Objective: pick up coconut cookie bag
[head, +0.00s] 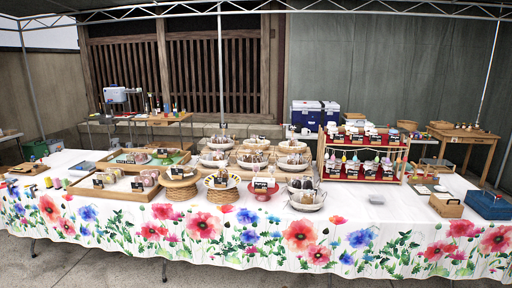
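No bag can be made out clearly as the coconut cookie bag; the goods are too small to read at this distance. Small baked goods with dark labels stand in bowls and baskets at the middle of the long table (400,217). These include a wire bowl (307,203) at the front and white bowls (292,166) behind it. A red cake stand (264,192) holds goods with a dark label. Neither of my grippers is in view.
A tiered wooden rack (404,165) stands right of centre. Wooden trays (118,192) are at the left. A wooden basket (446,206) and blue box (488,205) are at the right end. A floral cloth hangs in front. Bare cloth lies right of the wire bowl.

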